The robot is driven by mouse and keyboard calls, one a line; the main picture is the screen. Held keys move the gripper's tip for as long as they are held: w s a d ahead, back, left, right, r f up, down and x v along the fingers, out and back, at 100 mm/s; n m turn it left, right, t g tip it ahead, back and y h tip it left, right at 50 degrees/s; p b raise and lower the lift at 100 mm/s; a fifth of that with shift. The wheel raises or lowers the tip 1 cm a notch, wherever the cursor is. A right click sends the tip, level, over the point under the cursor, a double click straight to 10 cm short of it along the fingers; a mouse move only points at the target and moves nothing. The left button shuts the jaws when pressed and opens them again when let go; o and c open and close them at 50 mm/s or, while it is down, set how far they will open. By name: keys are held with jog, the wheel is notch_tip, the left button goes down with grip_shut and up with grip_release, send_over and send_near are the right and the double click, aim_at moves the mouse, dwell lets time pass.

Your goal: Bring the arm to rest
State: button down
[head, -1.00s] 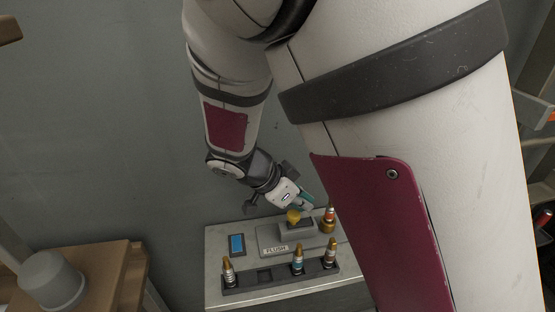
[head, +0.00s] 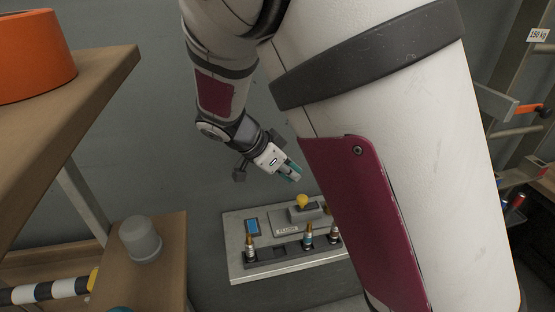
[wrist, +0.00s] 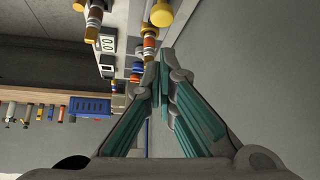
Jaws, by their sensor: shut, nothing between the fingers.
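My gripper (head: 294,174) is shut and empty in the head view, held in the air above and behind the bench panel. Its closed fingers also show in the wrist view (wrist: 160,75), with teal pads and nothing between them. My arm comes down from the top of the head view, and its large near link covers the right middle of the picture. The fingers appear apart from all of these.
At left stand a wooden shelf (head: 100,80) with an orange ring (head: 35,55) and a lower wooden stand with a grey cylinder (head: 140,240). A black-and-white striped bar (head: 40,292) lies low left. Racking (head: 515,90) stands at right. The grey wall behind is bare.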

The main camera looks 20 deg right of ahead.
jog(key=s+d+r+n+t+y, duration=0.1)
jog(key=s+r+n+y, duration=0.2)
jog(key=s+r+n, duration=0.4)
jog(key=s+d+r+n+t+y, duration=0.1)
jog(key=s+r+n+y, duration=0.3)
jog(key=s, duration=1.2)
notch_tip(320, 180, up, 4)
jog(key=n+t, duration=0.1)
jog(key=n, duration=0.3)
jog(key=shift+s+r+t+y, duration=0.15)
jog(key=shift+s+t+y, duration=0.15)
